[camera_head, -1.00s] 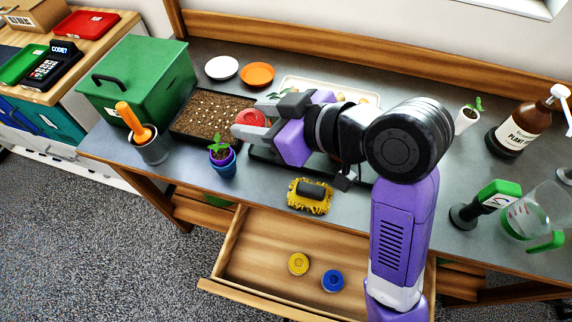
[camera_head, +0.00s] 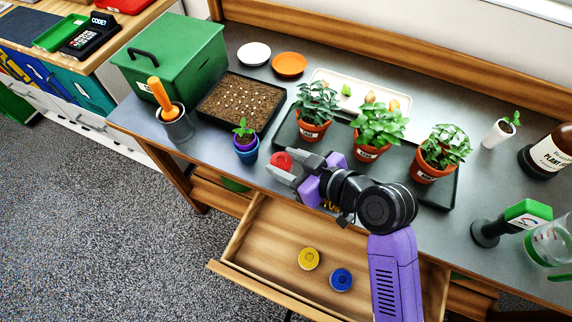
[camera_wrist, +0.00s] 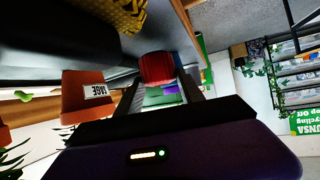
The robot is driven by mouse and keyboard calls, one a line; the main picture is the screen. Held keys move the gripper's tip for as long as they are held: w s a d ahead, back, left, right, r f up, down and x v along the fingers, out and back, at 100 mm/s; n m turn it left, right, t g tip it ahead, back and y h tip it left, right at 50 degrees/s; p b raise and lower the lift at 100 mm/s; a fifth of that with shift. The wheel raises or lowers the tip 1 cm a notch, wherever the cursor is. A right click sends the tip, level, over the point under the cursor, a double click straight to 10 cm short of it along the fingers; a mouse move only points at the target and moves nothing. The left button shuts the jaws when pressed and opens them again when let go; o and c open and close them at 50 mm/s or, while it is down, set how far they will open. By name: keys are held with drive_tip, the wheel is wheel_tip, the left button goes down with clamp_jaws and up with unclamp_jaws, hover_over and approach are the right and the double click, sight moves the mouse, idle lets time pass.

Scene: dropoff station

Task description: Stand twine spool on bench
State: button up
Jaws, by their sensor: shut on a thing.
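A red twine spool (camera_head: 281,160) is between the fingertips of my gripper (camera_head: 280,170), which is shut on it. In the wrist view, the spool (camera_wrist: 157,68) shows ribbed red sides at the end of the fingers. It is at the front part of the grey bench (camera_head: 213,150), right of the small blue pot. I cannot tell whether its base touches the bench. A yellow spool (camera_head: 309,258) and a blue spool (camera_head: 341,279) lie in the open drawer (camera_head: 262,245).
A blue pot with a seedling (camera_head: 245,150) is close left of my gripper. Potted plants (camera_head: 378,130) stand on a black tray (camera_head: 437,196) behind my arm. A seed tray (camera_head: 240,103) and green box (camera_head: 172,62) are further left. My arm mostly hides a yellow brush.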

drive_tip(key=shift+f, duration=1)
drive_tip(key=shift+f, duration=0.1)
drive_tip(key=o, duration=1.3)
drive_tip(key=shift+o, duration=0.2)
drive_tip(key=shift+r, duration=0.25)
drive_tip(key=v, duration=1.2)
drive_tip(key=shift+f+b, duration=0.2)
drive_tip(key=shift+b, duration=0.15)
